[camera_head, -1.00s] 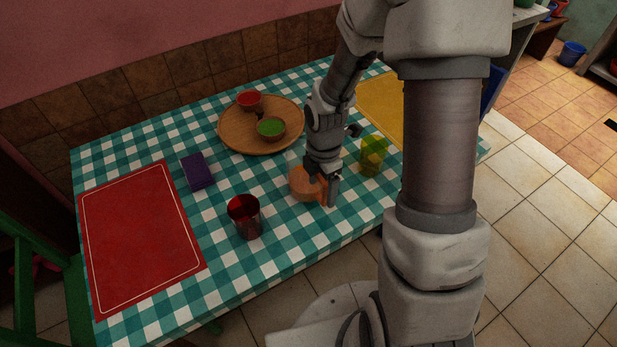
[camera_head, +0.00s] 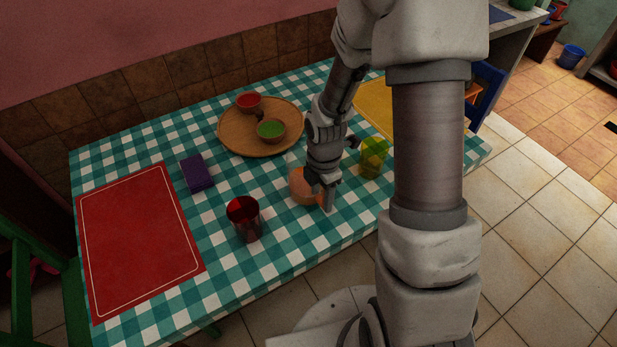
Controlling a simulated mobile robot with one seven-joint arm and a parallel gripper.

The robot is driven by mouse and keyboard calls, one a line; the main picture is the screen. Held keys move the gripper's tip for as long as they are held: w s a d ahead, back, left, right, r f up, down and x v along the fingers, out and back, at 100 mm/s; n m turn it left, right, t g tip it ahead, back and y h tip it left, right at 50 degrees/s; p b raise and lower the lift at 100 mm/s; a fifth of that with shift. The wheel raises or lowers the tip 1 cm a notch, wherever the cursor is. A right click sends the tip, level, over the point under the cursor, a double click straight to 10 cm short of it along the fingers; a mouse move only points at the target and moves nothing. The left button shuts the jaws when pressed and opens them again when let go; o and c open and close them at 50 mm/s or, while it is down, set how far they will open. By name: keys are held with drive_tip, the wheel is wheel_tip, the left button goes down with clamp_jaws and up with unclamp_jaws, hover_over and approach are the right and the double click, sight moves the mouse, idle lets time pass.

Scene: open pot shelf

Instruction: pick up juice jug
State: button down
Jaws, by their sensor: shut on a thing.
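The juice jug, an orange see-through vessel (camera_head: 304,187), stands on the checked tablecloth near the front edge of the table. My gripper (camera_head: 326,199) points down at its right side and is shut on it. The fingers cover the jug's right part, so the exact grip is hidden. I see no gap between the jug and the cloth.
A red glass (camera_head: 244,218) stands to the left and a yellow-green glass (camera_head: 373,157) to the right. A wooden tray (camera_head: 232,137) with red and green bowls lies behind. A purple box (camera_head: 197,173), red mat (camera_head: 137,243) and yellow mat (camera_head: 372,100) lie on the table.

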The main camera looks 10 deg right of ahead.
drive_tip(key=shift+r, duration=0.2)
idle(0.4)
drive_tip(key=shift+r+p, duration=1.25)
drive_tip(key=shift+r, duration=3.55)
drive_tip(key=shift+w, duration=0.15)
